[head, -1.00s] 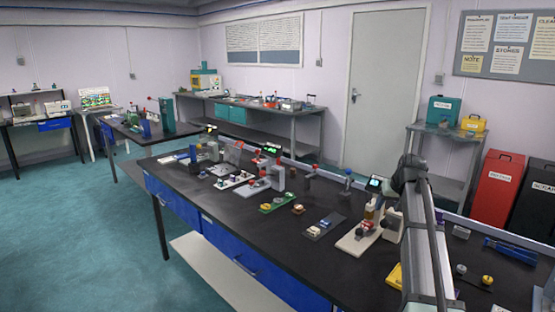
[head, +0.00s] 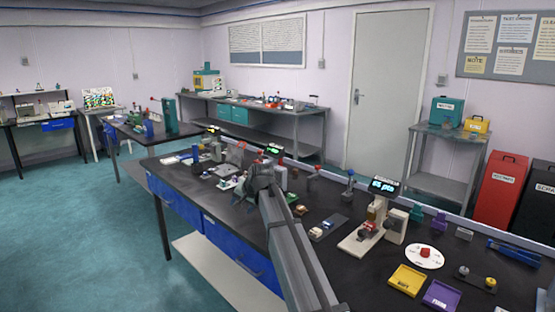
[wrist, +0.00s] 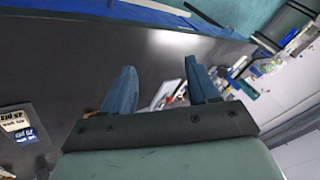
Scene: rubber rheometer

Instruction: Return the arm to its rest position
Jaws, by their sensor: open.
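My gripper (wrist: 161,88) is open in the wrist view. Its two blue fingers stand apart, and nothing is clearly held between them. The small items seen past the fingers lie farther off and are blurred. In the head view my arm reaches from the bottom edge up and left over the black bench (head: 345,285). Its end is over the bench's middle, near the front edge. The bench also fills much of the wrist view (wrist: 75,65).
Right of my arm stand a beige instrument with a lit display (head: 384,186), a white disc with a red piece (head: 409,257), a yellow tray (head: 407,280) and a purple tray (head: 442,296). Small devices crowd the bench's far left. The floor (head: 90,240) in front is clear.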

